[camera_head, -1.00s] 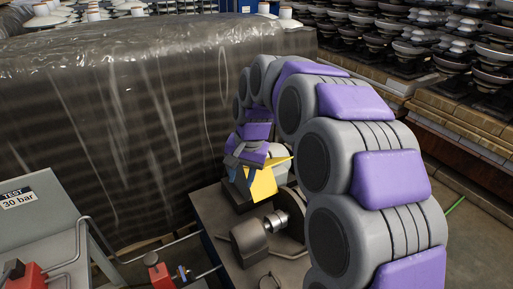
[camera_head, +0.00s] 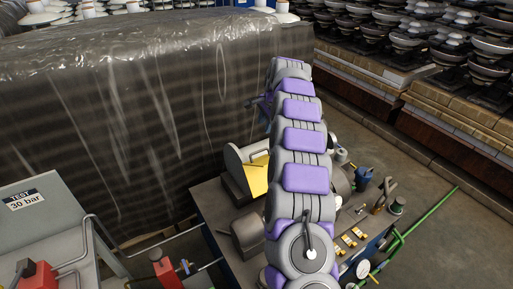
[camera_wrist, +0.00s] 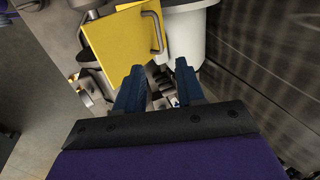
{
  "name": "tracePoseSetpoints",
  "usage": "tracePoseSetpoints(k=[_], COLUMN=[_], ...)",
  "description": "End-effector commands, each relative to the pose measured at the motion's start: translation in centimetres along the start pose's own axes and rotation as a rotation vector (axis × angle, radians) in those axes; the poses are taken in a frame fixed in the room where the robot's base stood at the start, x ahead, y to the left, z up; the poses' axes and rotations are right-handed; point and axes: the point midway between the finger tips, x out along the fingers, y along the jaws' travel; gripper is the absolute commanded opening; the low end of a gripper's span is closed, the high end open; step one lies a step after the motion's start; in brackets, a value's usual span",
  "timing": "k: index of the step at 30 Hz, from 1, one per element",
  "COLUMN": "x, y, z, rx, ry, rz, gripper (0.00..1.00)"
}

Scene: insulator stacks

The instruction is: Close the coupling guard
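The coupling guard (camera_head: 256,176) is a yellow plate on the machine bench in the head view, partly hidden by my arm. It stands raised at a tilt beside a pale grey housing. In the wrist view the yellow guard (camera_wrist: 112,42) is at top centre-left, with a grey bar handle (camera_wrist: 157,30) on its right edge. My gripper (camera_wrist: 158,80) has its two dark blue fingers spread, with no object held between them. The fingertips are just below the guard and handle in the picture; contact is not clear. In the head view the gripper is mostly hidden behind my arm.
A grey bench (camera_head: 212,205) carries the machine, with tools and cups at its right. A tall film-wrapped stack (camera_head: 110,120) stands close behind. A grey test panel (camera_head: 35,225) with red valves is at left. Open floor (camera_head: 440,230) lies at right.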

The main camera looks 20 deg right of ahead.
Motion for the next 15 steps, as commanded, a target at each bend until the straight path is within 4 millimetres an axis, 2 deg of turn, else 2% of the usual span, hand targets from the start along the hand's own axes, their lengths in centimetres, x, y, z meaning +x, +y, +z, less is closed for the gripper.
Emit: tracePoseSetpoints(k=[4, 15], x=[2.1, 9.2], y=[0.3, -0.1], z=[-0.4, 1.2], rx=[0.005, -0.005], ry=[-0.003, 0.008], rz=[0.006, 0.006], gripper=[0.38, 0.38])
